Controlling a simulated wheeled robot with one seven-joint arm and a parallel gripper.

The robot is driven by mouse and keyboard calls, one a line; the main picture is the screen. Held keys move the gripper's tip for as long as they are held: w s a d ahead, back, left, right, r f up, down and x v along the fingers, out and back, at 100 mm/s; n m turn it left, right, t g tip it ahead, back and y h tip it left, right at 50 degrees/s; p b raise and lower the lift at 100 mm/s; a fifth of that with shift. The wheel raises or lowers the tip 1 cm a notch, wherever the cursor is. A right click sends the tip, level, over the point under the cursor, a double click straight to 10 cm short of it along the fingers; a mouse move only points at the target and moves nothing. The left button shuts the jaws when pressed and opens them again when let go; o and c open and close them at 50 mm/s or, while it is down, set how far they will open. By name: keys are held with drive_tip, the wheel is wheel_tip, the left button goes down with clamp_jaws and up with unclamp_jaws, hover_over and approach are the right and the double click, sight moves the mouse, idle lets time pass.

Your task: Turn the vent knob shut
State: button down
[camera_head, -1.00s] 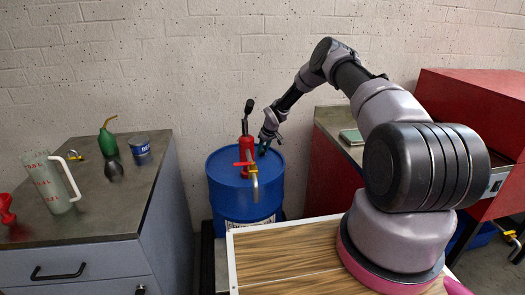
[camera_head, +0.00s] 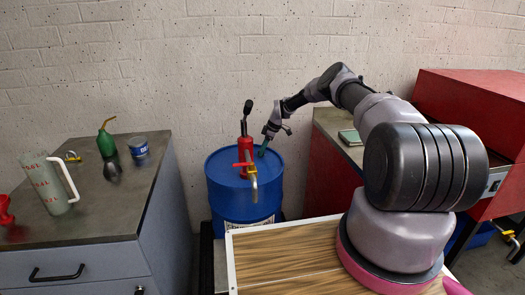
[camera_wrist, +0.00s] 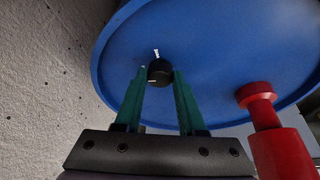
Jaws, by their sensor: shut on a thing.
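The vent knob (camera_wrist: 160,72) is a small black round knob with a white pointer mark on top of the blue drum (camera_head: 222,196). In the wrist view a white mark is also on the drum lid just beyond the knob. My gripper (camera_wrist: 159,76) has its two green fingers on either side of the knob and is shut on it. In the head view my gripper (camera_head: 262,152) reaches down to the right part of the drum top, and the knob is hidden there.
A red pump (camera_head: 244,150) with a black handle stands on the drum beside my gripper; it also shows in the wrist view (camera_wrist: 275,140). A tap (camera_head: 252,172) is in front of it. The brick wall is close behind. A bench (camera_head: 120,225) with a jug (camera_head: 48,185) stands left.

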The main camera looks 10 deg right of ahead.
drive_tip(key=shift+n, duration=0.6)
drive_tip(key=c, duration=0.5)
unclamp_jaws()
drive_tip(key=w+v, duration=0.1)
drive_tip(key=v, duration=0.9)
drive_tip(key=shift+s+d+r, duration=0.25)
drive_tip(key=shift+s+r, duration=0.05)
drive_tip(key=shift+r, duration=0.1)
